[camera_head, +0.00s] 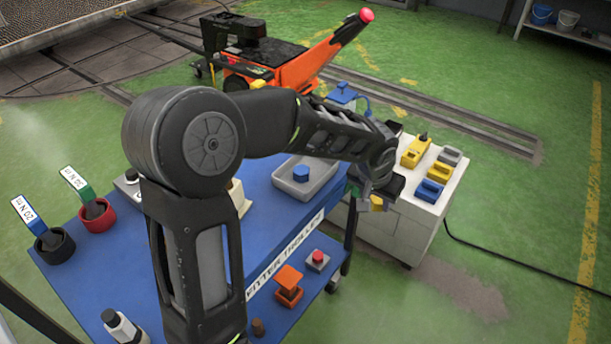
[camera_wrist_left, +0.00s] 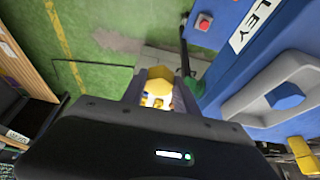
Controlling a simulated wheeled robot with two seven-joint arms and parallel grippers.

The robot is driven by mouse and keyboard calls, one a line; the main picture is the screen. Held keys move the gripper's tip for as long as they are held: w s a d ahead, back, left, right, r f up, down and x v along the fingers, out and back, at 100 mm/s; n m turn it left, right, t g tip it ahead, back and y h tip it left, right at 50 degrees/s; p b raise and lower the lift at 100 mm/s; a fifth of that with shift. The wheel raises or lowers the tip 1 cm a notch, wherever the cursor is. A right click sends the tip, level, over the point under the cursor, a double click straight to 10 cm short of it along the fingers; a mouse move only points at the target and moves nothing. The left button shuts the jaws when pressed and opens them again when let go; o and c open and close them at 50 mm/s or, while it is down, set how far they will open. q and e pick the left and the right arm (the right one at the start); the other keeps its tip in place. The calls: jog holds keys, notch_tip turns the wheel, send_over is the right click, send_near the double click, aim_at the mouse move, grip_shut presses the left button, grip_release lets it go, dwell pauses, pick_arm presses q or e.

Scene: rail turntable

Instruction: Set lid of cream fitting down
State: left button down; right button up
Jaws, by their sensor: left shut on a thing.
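My left gripper (camera_head: 378,188) is beyond the right end of the blue trolley, near the pale block stand. It is shut on a yellow hexagonal piece, which I take to be the lid (camera_wrist_left: 158,82); it sits between the fingers in the left wrist view. A bit of the lid (camera_head: 376,203) shows below the gripper in the head view. What lies directly under the lid is mostly hidden. A cream thing (camera_head: 239,197), perhaps the cream fitting, stands on the trolley, largely hidden by my left arm. My right gripper is in neither view.
The blue trolley (camera_head: 262,212) carries a grey tray-like fitting with a blue hexagonal top (camera_head: 301,173) and red and black cups at left. The pale stand (camera_head: 404,215) holds several yellow, blue and grey blocks. An orange machine (camera_head: 300,70) stands behind.

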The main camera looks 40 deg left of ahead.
pick_arm(q)
jog(key=shift+n, duration=0.6)
jog(key=a+r, duration=0.2)
jog(key=a, duration=0.2)
jog(key=w+a+r, duration=0.1)
jog(key=a+r, duration=0.1)
jog(key=a, duration=0.2)
jog(key=w+a+r, duration=0.1)
jog(key=a+r, duration=0.1)
jog(key=a, duration=0.2)
jog(key=shift+r, duration=0.15)
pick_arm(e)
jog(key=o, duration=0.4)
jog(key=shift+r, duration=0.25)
pick_arm(q)
jog(key=a+r, duration=0.4)
jog(key=a, duration=0.3)
jog(key=shift+s+a+r+p, duration=0.15)
jog(key=shift+s+r+p, duration=0.15)
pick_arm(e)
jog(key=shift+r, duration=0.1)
pick_arm(q)
send_over(316, 167)
jog(key=s, duration=0.1)
jog(key=shift+s+f, duration=0.15)
jog(key=shift+f, duration=3.05)
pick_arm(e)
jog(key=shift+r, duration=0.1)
